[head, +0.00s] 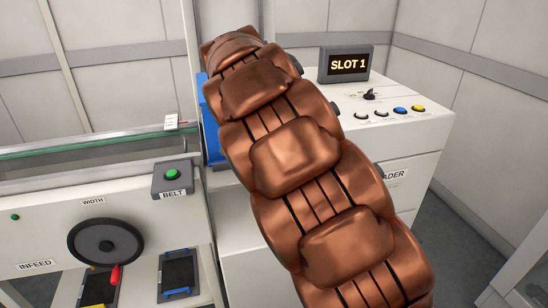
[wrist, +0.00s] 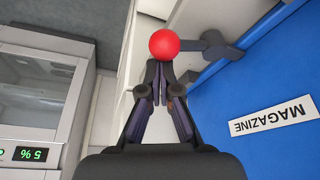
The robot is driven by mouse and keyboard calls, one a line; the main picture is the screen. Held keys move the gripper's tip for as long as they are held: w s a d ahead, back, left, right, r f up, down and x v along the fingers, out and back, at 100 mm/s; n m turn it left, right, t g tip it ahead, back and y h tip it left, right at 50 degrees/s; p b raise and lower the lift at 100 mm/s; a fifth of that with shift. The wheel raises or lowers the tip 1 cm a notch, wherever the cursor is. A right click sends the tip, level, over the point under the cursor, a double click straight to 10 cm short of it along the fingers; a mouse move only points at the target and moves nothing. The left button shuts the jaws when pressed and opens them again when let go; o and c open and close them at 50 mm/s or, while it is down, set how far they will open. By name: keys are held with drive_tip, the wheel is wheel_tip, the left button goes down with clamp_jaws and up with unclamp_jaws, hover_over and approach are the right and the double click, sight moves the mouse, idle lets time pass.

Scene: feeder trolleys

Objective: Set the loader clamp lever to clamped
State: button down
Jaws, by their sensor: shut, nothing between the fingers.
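A red ball knob (wrist: 164,44) on a dark lever arm (wrist: 215,45) shows in the wrist view beside the blue magazine (wrist: 262,85). It looks like the loader clamp lever, though no label for it is visible. My gripper (wrist: 160,68) is shut and empty, its fingertips right at the near side of the knob; I cannot tell whether they touch. In the head view my copper-coloured arm covers the middle of the loader (head: 425,125) and hides the lever and gripper. Only a strip of the blue magazine (head: 210,115) shows there.
A display reading SLOT 1 (head: 347,65), a small dark knob (head: 369,95) and several coloured buttons sit on the loader top. At left are the green BELT button (head: 171,174), the WIDTH handwheel (head: 105,243) and the infeed conveyor. A cabinet with a green readout (wrist: 32,154) stands left in the wrist view.

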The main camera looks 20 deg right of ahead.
drive_tip(key=shift+r, duration=0.1)
idle(0.3)
drive_tip(key=w+p+v, duration=0.1)
drive_tip(key=p+v, duration=0.3)
drive_tip(key=v, duration=0.5)
drive_tip(key=shift+s+a+r, duration=0.15)
drive_tip(key=shift+a+r, duration=0.15)
drive_tip(key=shift+r, duration=0.1)
